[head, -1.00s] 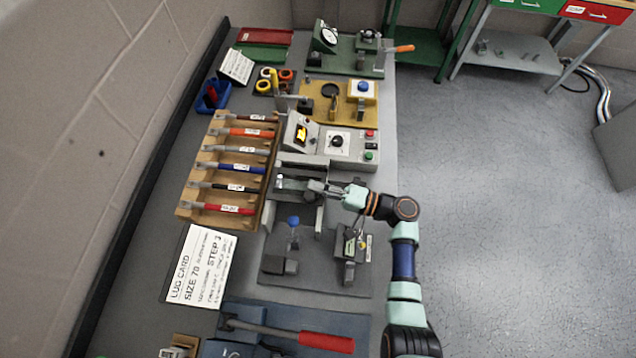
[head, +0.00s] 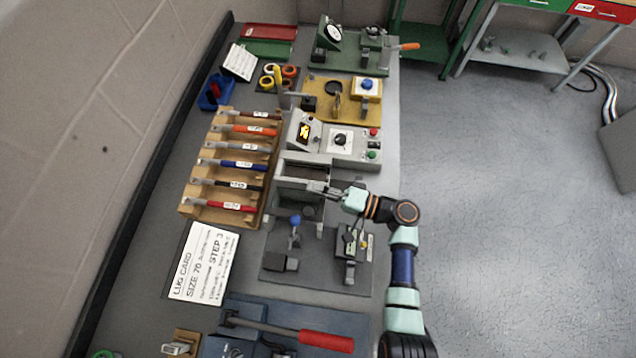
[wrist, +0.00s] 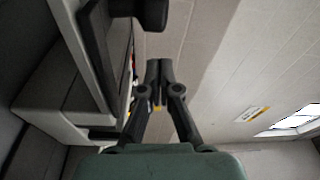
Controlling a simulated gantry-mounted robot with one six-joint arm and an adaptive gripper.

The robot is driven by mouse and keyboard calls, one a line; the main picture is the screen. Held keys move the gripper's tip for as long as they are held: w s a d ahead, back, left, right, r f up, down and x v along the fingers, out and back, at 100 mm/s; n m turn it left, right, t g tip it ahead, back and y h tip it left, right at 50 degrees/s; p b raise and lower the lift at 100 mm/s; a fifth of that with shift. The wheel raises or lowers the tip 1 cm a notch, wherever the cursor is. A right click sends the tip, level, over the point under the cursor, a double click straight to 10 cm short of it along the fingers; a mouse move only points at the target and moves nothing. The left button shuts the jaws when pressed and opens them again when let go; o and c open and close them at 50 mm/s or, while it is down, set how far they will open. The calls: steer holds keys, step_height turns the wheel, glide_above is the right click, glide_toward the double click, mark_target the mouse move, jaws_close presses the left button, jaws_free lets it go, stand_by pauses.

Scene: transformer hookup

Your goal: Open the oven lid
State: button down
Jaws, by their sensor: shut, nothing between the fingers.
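The grey oven (head: 340,146) stands mid-bench, with a dial panel and red and green buttons. On its near side a pale-rimmed, dark chamber opening shows. A grey panel, apparently the lid (head: 297,186), stands along the near edge of that opening; its exact angle is hard to tell. My gripper (head: 322,190) is at the right part of this panel, close to or touching it. In the wrist view my gripper (wrist: 158,70) is shut and empty. A grey panel with a dark edge (wrist: 98,60) and a dark knob-like part (wrist: 150,12) are beside the fingers.
A wooden rack (head: 188,205) of coloured-handled tools lies left of the oven. A dark fixture plate (head: 320,275) with a blue knob is nearer, then a red-handled lever tool (head: 325,341). A yellow fixture (head: 318,88) stands behind the oven.

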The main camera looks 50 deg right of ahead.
steer(key=v, duration=1)
steer(key=shift+d, duration=0.1)
